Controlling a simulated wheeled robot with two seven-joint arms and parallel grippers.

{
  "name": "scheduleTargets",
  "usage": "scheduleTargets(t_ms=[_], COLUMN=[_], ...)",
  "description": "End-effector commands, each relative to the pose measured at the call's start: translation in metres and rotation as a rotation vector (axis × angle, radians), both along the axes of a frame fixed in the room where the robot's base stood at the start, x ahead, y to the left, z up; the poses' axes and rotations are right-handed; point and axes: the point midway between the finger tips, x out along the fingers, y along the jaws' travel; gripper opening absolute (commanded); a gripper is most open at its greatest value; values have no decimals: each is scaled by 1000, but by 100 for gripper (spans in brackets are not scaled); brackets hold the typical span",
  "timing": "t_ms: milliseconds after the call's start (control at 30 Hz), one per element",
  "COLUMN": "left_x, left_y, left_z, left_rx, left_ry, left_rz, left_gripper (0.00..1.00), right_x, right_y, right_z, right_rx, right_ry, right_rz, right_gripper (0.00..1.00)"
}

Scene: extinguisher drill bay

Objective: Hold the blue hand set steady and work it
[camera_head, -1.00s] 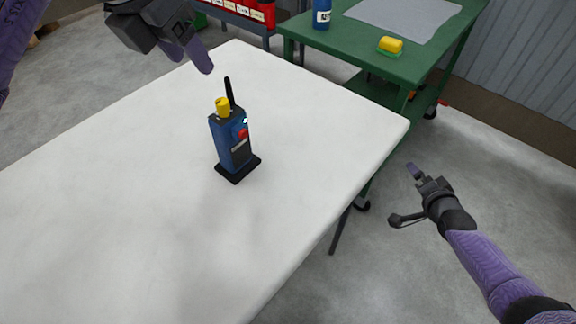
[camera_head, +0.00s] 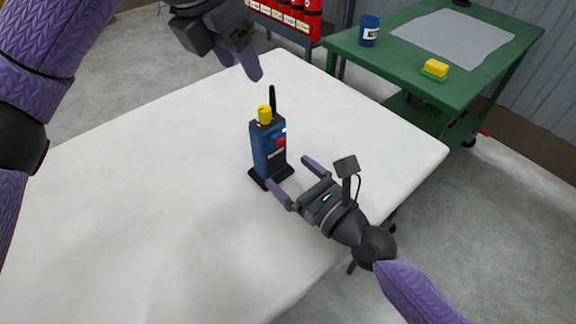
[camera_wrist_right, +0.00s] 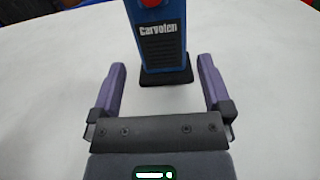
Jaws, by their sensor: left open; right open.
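The blue hand set (camera_head: 268,150) stands upright on a black base (camera_head: 257,180) on the white table. It has a yellow knob (camera_head: 264,115) and a black antenna on top, and a red button (camera_head: 281,142) on its side. In the right wrist view the blue hand set (camera_wrist_right: 158,50) stands ahead, just beyond the fingertips, with its label facing me. My right gripper (camera_head: 290,172) is open and empty, low over the table, its fingers pointing at the hand set's lower part. My left gripper (camera_head: 243,68) is open and empty, above and behind the hand set.
The white table (camera_head: 170,200) is clear around the hand set. A green cart (camera_head: 405,75) at the back right carries a blue can (camera_head: 369,30), a yellow sponge-like block (camera_head: 436,68) and a grey mat (camera_head: 455,35). Red extinguishers (camera_head: 310,20) stand behind.

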Motion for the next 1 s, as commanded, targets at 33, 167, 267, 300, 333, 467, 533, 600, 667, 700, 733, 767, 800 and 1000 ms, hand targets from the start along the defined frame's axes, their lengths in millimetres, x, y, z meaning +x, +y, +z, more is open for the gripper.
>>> scheduleTargets(t_ms=[33,167,267,300,333,467,533,600,667,700,733,767,800,1000], left_x=[0,0,0,0,0,0,0,0,0,0,0,0,0,0], left_y=[0,0,0,0,0,0,0,0,0,0,0,0,0,0], left_z=[0,0,0,0,0,0,0,0,0,0,0,0,0,0], left_rx=[0,0,0,0,0,0,0,0,0,0,0,0,0,0], left_ry=[0,0,0,0,0,0,0,0,0,0,0,0,0,0], left_rz=[0,0,0,0,0,0,0,0,0,0,0,0,0,0], left_gripper=[59,59,59,59,59,59,59,59,59,59,59,59,59,59], right_x=[9,34,51,56,60,68,70,70,70,70,70,70,70,70], right_y=[6,25,36,41,43,49,50,50,50,50,50,50,50,50], right_z=[2,1,1,1,1,0,0,0,0,0,0,0,0,0], right_rx=[2,-3,-4,-5,-5,-6,-6,-6,-6,-6,-6,-6,-6,-6], right_ry=[-3,-5,-4,-4,-4,-3,-3,-3,-3,-3,-3,-3,-3,-3], right_rz=[0,0,-1,0,-1,-1,-1,-2,-2,-2,-2,-2,-2,-3], right_gripper=[100,100,100,100,100,100,100,100,100,100,96,89,81,39])
